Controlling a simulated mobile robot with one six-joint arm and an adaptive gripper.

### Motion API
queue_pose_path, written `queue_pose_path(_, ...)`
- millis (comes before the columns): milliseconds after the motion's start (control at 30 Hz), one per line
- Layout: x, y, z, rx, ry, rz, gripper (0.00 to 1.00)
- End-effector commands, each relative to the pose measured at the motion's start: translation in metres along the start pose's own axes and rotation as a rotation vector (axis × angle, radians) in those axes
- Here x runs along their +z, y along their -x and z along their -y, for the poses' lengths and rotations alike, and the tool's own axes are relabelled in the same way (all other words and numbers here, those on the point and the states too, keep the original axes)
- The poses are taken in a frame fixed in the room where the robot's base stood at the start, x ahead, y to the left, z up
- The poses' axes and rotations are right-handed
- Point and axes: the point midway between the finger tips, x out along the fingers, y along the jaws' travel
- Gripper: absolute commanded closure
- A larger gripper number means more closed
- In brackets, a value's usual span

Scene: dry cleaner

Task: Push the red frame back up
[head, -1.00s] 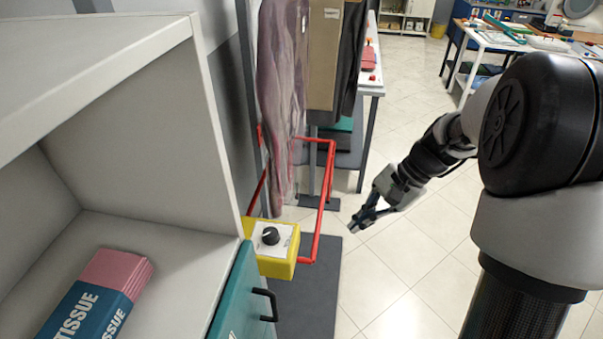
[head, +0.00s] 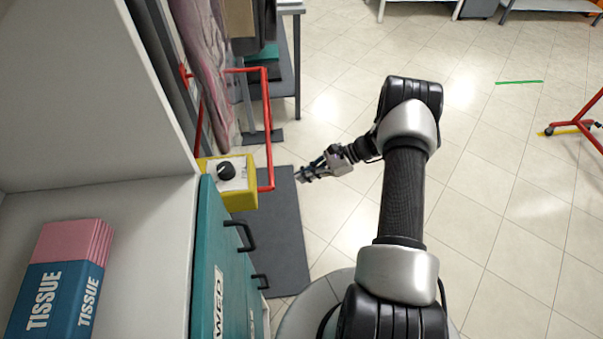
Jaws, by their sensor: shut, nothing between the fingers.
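The red frame (head: 267,125) is a tubular loop in the head view, left of centre. It sticks out level from the wall side, behind and beside a yellow box with a black knob (head: 227,172). My gripper (head: 299,175) is shut and empty. It shows just right of the frame's near right corner, above the dark mat, with a small gap between them in the picture. I cannot tell its height relative to the frame. Part of the frame's left side is hidden by a hanging garment (head: 203,65).
A white shelf unit (head: 95,110) with tissue boxes (head: 62,285) fills the left. A dark mat (head: 285,245) lies on the floor. A table (head: 288,60) stands behind the frame. Open tiled floor lies to the right.

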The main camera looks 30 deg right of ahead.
Motion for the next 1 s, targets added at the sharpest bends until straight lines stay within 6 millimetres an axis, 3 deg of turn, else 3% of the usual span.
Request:
queue_pose_path(333,-0.002,-0.077,-0.001,0.005,0.003,-0.001,1.00)
queue_pose_path(600,0.033,-0.062,0.000,0.001,0.003,-0.001,1.00)
queue_pose_path(1000,0.038,-0.060,-0.001,0.002,0.002,-0.001,1.00)
